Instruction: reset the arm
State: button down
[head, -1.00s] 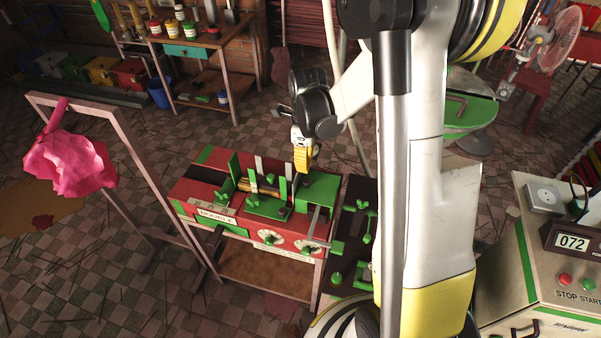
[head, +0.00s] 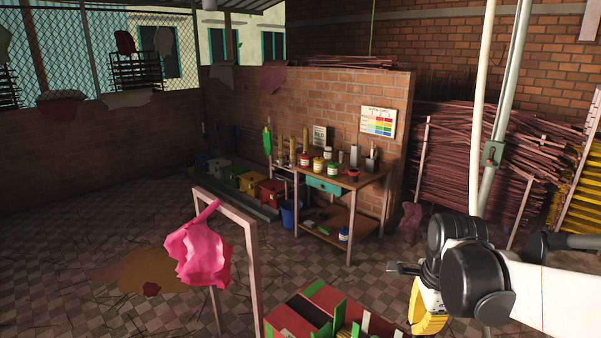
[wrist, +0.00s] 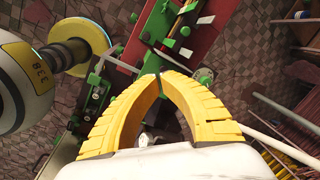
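My gripper (head: 428,318) hangs at the lower right of the head view, with yellow fingers pointing down. In the wrist view its two ribbed yellow fingers (wrist: 160,78) curve together and meet at the tips, with nothing seen between them. My arm (head: 565,292) comes in from the right edge, bent at dark round joints. The red and green extruder machine (head: 297,315) is cut off by the bottom edge of the head view, left of my gripper. In the wrist view, the red and green machine parts (wrist: 195,32) lie beyond the fingertips.
A pink cloth (head: 197,250) hangs on a metal frame (head: 252,262) left of the machine. A work table (head: 350,182) with bottles stands by the brick wall. Bundles of sticks (head: 465,165) stack at the right. The tiled floor (head: 60,250) at left is mostly open.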

jog(key=s+a+f+n+t+b, duration=0.2)
jog(key=s+a+n+b, duration=0.1)
jog(key=n, duration=0.6)
jog(key=s+a+f+n+t+b, duration=0.2)
jog(key=s+a+n+t+b, duration=0.1)
jog(key=s+n, duration=0.4)
jog(key=n+b, duration=0.1)
jog(key=n, duration=0.1)
jog(key=shift+s+a+f+n+b, duration=0.2)
jog(key=shift+s+a+n+b, duration=0.1)
jog(key=shift+s+n+b, duration=0.1)
